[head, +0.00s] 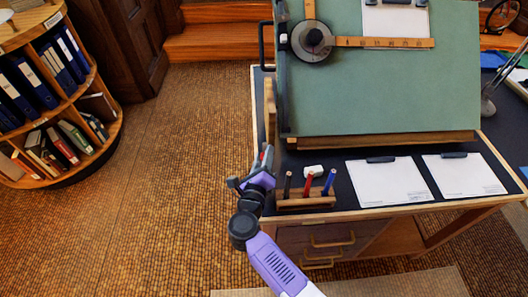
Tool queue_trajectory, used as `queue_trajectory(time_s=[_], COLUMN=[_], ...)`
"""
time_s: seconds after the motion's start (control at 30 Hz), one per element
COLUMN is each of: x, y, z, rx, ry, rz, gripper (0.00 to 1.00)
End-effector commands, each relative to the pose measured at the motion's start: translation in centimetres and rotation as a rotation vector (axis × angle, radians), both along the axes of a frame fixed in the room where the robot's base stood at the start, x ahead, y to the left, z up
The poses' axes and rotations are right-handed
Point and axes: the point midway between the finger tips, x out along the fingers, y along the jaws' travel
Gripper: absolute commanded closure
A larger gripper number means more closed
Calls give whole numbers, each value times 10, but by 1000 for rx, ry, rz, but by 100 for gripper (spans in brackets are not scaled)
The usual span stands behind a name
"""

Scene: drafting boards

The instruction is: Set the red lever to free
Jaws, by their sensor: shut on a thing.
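A small red piece, which looks like the red lever (264,156), shows at the left side of the drafting board (380,75), by its lower left corner. My gripper (261,168) is at that spot, shut on the red lever. My jaws hide most of the lever, and I cannot read its setting or any mark for free. The board is green and tilted, standing on a dark desk.
A wooden pen rack (306,201) with several pens stands just right of my gripper, with a white eraser (314,171) behind it. Two clipboards (392,182) lie further right. A round bookshelf (88,70) stands at the left. The floor between is clear.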

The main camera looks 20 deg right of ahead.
Motion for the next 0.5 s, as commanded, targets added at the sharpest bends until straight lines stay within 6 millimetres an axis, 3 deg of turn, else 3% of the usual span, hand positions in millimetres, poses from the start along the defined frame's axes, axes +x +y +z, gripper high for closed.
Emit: queue_trajectory(time_s=[0.03, 0.5], x=[2, 11], y=[-6, -9], z=[14, 25], rx=[2, 48], ry=[8, 143], rz=[-14, -14], gripper=[100, 100])
